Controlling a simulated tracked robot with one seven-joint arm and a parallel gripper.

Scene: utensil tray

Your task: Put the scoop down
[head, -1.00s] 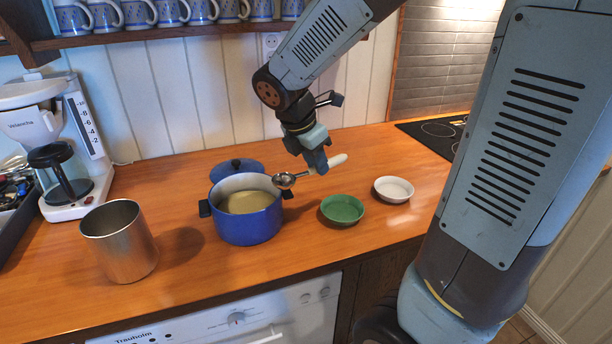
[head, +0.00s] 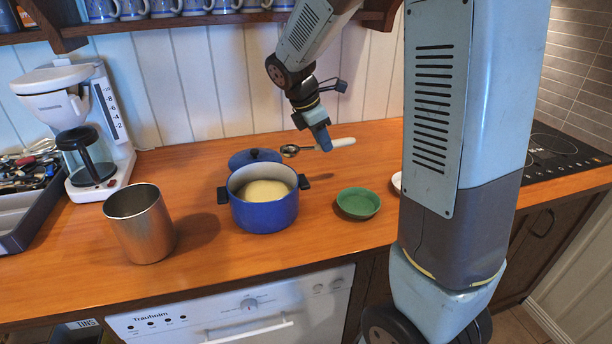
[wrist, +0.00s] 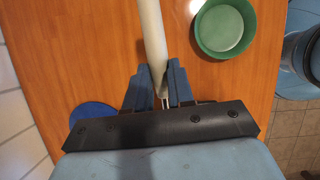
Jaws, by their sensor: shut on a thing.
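The scoop (head: 342,142) has a pale handle and a metal bowl (head: 290,150). My gripper (head: 322,138) is shut on the scoop's handle and holds it above the wooden counter, right of the pot. In the wrist view my gripper (wrist: 159,92) has the pale handle (wrist: 151,35) between its blue fingers. The scoop's bowl is hidden in the wrist view. The gap between scoop and counter is hard to judge.
A blue pot (head: 264,213) with pale contents stands before its blue lid (head: 252,155). A green bowl (head: 358,203) is right of it, and a white dish (head: 397,181) is mostly behind my arm. A metal canister (head: 141,225) stands left. Counter (head: 318,222) is bare between pot and green bowl.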

